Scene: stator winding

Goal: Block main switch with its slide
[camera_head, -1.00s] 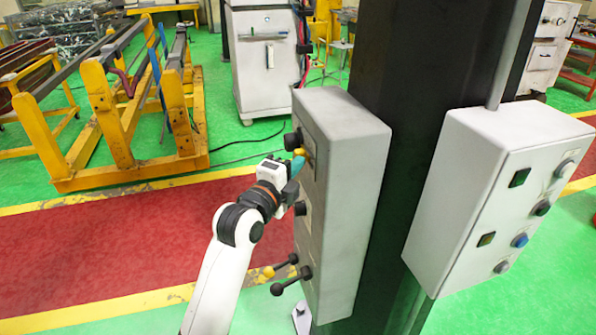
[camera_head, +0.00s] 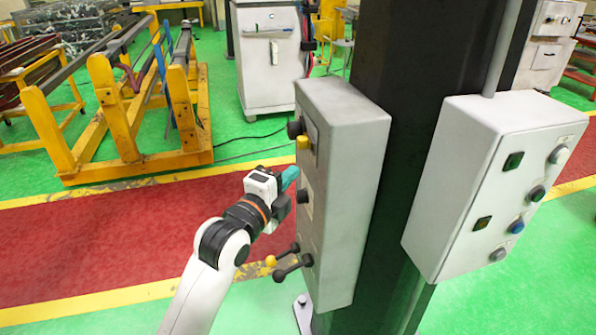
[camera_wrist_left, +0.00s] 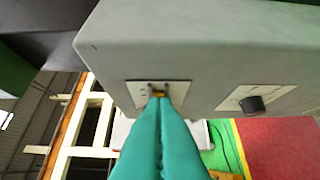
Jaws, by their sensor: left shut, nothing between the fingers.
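The grey control box (camera_head: 345,170) is fixed to a dark column. High on its left face are a black knob (camera_head: 295,129) and a small yellow part (camera_head: 303,142); I cannot tell for sure which is the main switch's slide. My left gripper (camera_head: 291,174) has teal fingers, shut and empty, just off that face, below the yellow part and above a second black knob (camera_head: 304,196). In the left wrist view the shut fingertips (camera_wrist_left: 160,101) overlap a small plate (camera_wrist_left: 140,92) with a yellowish bit, so contact is unclear. My right gripper is out of view.
Two levers, one yellow-tipped (camera_head: 271,261) and one black-tipped (camera_head: 279,276), stick out low on the box. A second box (camera_head: 470,190) with buttons hangs to the right. Yellow racks (camera_head: 130,120) stand behind left. The red floor left of my arm is clear.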

